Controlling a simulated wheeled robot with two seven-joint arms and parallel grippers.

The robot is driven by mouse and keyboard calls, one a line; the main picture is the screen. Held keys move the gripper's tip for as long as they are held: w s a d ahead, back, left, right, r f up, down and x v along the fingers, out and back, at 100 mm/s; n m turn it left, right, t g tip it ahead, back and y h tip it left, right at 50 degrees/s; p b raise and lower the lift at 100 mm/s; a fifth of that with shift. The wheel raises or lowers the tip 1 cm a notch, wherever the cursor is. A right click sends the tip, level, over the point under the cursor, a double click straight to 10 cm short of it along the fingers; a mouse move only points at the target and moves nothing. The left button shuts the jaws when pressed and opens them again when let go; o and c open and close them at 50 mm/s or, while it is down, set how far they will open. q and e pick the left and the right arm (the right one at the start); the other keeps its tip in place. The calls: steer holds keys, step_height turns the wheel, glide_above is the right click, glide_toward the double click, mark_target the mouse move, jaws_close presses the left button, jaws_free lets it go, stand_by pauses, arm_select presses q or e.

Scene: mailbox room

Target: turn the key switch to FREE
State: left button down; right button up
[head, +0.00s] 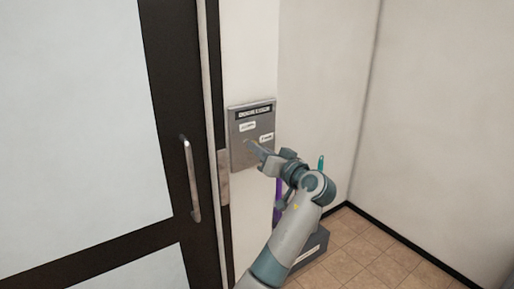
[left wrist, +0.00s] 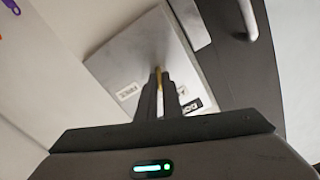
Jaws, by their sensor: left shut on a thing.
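The key switch panel (head: 240,157) is a grey metal plate on the white wall strip right of the door. It has a dark title strip and two white labels. In the left wrist view the panel (left wrist: 128,55) appears tilted, with a label reading FREE (left wrist: 128,91) and another partly hidden label (left wrist: 192,105). My left gripper (head: 251,147) reaches the panel's lower middle. In the left wrist view its fingers (left wrist: 158,82) are shut on a small brass-coloured key (left wrist: 158,74). The key's turned angle cannot be told. My right gripper is not in view.
A dark-framed glass door (head: 170,120) with a long metal handle (head: 191,180) stands left of the panel. A grey bin (head: 314,247) on the tiled floor below holds upright things with a purple part (head: 278,188) and a teal handle (head: 321,162). The right corner floor is clear.

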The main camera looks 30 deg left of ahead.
arm_select(q)
steer(key=shift+w+f+m+p, duration=0.1)
steer(key=shift+m+p, duration=1.95)
steer(key=shift+m, duration=1.25)
steer(key=shift+w+m+p, duration=0.1)
steer(key=shift+m+p, duration=1.95)
steer(key=shift+m, duration=1.25)
steer(key=c, duration=1.9)
jaws_free()
steer(key=shift+d, duration=0.1)
steer(key=shift+f, duration=0.1)
